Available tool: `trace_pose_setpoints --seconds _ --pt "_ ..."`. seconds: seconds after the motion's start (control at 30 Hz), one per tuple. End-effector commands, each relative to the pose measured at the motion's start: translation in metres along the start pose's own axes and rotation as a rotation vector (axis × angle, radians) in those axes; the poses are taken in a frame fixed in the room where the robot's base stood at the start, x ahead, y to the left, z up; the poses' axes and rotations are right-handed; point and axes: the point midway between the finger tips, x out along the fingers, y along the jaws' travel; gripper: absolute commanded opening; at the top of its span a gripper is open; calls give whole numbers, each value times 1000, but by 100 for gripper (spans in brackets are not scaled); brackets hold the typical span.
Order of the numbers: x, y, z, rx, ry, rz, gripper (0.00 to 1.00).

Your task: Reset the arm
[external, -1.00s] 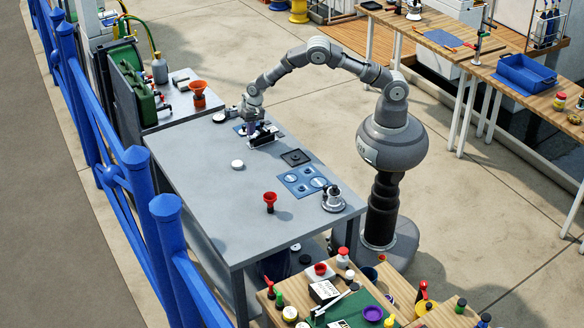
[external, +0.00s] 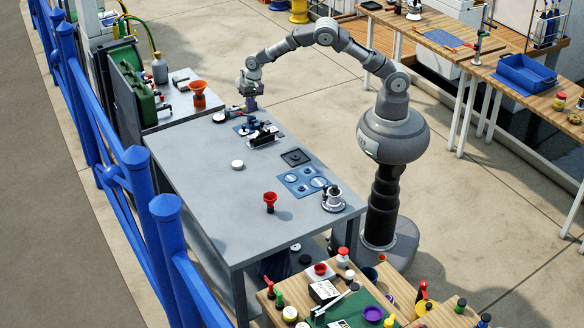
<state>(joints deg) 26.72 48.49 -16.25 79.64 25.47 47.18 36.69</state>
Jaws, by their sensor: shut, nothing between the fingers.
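My gripper (external: 250,104) is in the external view, at the end of my raised, arched arm. It is shut and empty, pointing down above the far end of the grey table (external: 205,190). Below and slightly right of it, a black fitting on a light base (external: 262,136) stands on the table, apart from the gripper. The fingertips are small in this view.
On the table are a white disc (external: 237,165), a red funnel (external: 270,200), a blue panel (external: 301,182), a black square plate (external: 295,158) and a silver winch-like part (external: 333,200). A blue railing (external: 135,200) runs along the left. The table's middle is mostly clear.

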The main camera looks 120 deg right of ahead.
Motion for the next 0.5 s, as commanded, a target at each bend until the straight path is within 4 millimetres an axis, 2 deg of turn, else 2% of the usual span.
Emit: trace_pose_setpoints --seconds 0.17,0.5 --pt "-13 -2 0 -1 1 -1 0" --pt "-13 -2 0 0 0 0 0"
